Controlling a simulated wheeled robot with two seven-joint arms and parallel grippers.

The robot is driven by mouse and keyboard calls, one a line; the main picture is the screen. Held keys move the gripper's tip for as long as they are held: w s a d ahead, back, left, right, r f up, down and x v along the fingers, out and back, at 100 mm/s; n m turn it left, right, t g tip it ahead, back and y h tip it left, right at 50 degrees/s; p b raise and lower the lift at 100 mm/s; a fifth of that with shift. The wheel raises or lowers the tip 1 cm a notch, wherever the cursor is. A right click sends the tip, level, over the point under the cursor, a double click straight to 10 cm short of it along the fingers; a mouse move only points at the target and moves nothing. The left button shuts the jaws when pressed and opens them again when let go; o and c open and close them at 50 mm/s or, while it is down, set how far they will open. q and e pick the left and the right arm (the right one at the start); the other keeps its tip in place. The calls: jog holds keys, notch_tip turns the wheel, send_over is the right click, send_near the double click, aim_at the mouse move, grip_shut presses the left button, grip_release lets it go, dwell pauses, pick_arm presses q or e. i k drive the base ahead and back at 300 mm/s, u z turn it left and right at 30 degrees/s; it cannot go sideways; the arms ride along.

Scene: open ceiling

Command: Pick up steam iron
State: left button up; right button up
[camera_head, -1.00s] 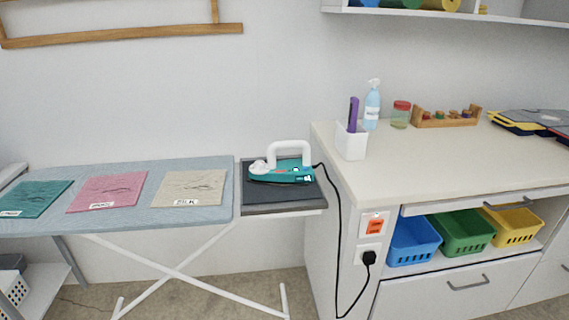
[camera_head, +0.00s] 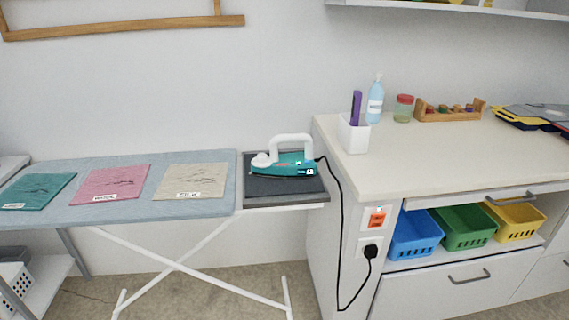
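The steam iron (camera_head: 284,163) is teal with a white handle on top. It lies on the dark rest pad (camera_head: 283,187) at the right end of the ironing board (camera_head: 140,213). Its black cord (camera_head: 340,230) runs from its right end down to a plug (camera_head: 370,252) in a wall-type socket on the cabinet side. Neither of my grippers shows in the head view.
Teal, pink and beige cloths lie on the board. The counter (camera_head: 430,165) to the right holds a white cup (camera_head: 354,134), a spray bottle (camera_head: 375,101) and a red-lidded jar (camera_head: 403,108). Blue, green and yellow baskets (camera_head: 469,228) sit below it. A shelf hangs above.

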aim_at(288, 166)
jog(key=u, duration=0.95)
jog(key=k, duration=0.55)
jog(key=z, duration=0.5)
jog(key=i, duration=1.4)
jog(key=u, duration=0.1)
